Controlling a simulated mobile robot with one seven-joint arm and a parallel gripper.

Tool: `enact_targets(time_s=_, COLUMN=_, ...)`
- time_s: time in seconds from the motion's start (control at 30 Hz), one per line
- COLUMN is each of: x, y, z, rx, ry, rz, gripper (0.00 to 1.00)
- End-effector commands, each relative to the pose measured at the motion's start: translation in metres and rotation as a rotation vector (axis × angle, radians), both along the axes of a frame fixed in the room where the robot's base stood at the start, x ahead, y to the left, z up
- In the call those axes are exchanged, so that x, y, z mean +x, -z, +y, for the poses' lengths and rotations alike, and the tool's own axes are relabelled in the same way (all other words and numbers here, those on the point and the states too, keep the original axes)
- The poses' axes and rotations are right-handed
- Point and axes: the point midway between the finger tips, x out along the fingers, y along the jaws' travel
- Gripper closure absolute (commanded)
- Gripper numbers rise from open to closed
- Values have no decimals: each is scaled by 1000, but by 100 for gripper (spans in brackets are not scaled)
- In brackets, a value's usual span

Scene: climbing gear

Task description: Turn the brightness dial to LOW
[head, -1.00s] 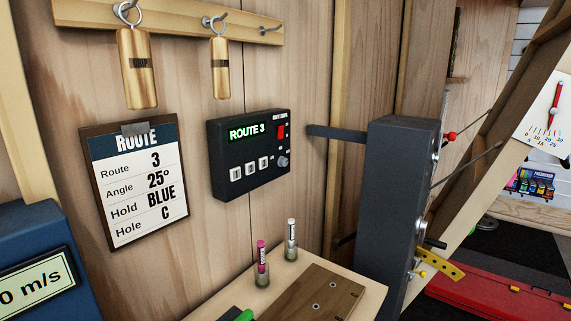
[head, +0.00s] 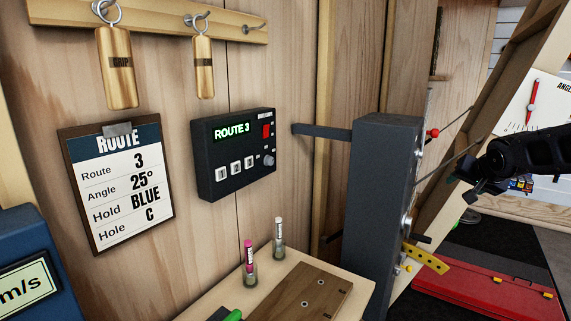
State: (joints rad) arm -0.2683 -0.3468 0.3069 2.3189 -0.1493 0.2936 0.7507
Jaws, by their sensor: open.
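The black control box (head: 235,150) is on the wooden wall in the head view, its green display reading "ROUTE 3". A small grey round dial (head: 268,160) sits at its lower right, below a red switch (head: 266,131). The dial's pointer and the small lettering around it are too small to read. My gripper (head: 466,182) is at the right of the picture, open and empty, in front of the slanted wooden beam. It is well apart from the box and the dial.
A tall dark grey post (head: 378,200) with a side bracket stands between the box and my gripper. Below the box a wooden ledge (head: 212,305) holds two marker pens in holders and a brown board (head: 300,300). A route clipboard (head: 118,185) hangs left of the box.

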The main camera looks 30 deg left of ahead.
Motion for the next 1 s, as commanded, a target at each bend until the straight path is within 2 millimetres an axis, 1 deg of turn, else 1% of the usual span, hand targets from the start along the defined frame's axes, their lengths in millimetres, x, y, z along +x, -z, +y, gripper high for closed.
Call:
enact_targets(time_s=0.03, x=6, y=1, z=26, rx=29, ry=-33, rz=-13, gripper=47)
enact_targets(time_s=0.07, x=10, y=1, z=40, rx=50, ry=-51, rz=-24, gripper=47)
enact_targets(time_s=0.1, x=13, y=1, z=60, rx=77, ry=-78, rz=-39, gripper=47)
enact_targets(time_s=0.17, x=18, y=1, z=88, rx=118, ry=-120, rz=-58, gripper=47)
enact_targets(time_s=0.2, x=20, y=1, z=107, rx=145, ry=-149, rz=-69, gripper=47)
enact_targets(time_s=0.33, x=23, y=3, z=165, rx=236, ry=-248, rz=-94, gripper=47)
enact_targets(time_s=0.37, x=22, y=4, z=178, rx=257, ry=-273, rz=-96, gripper=47)
enact_targets(time_s=0.4, x=20, y=5, z=196, rx=289, ry=-305, rz=-98, gripper=47)
enact_targets(time_s=0.47, x=16, y=6, z=223, rx=337, ry=-356, rz=-99, gripper=47)
enact_targets(time_s=0.5, x=13, y=8, z=240, rx=372, ry=-389, rz=-96, gripper=47)
enact_targets(time_s=0.57, x=5, y=10, z=267, rx=426, ry=-442, rz=-88, gripper=47)
enact_targets(time_s=0.6, x=-1, y=11, z=284, rx=463, ry=-480, rz=-80, gripper=47)
enact_targets(time_s=0.63, x=-6, y=12, z=297, rx=492, ry=-507, rz=-73, gripper=47)
enact_targets(time_s=0.73, x=-25, y=15, z=338, rx=594, ry=-598, rz=-41, gripper=47)
enact_targets(time_s=0.8, x=-41, y=16, z=364, rx=666, ry=-662, rz=-11, gripper=47)
enact_targets(time_s=0.9, x=-63, y=18, z=394, rx=760, ry=-742, rz=36, gripper=47)
enact_targets(time_s=1.0, x=-82, y=17, z=415, rx=837, ry=-803, rz=79, gripper=47)
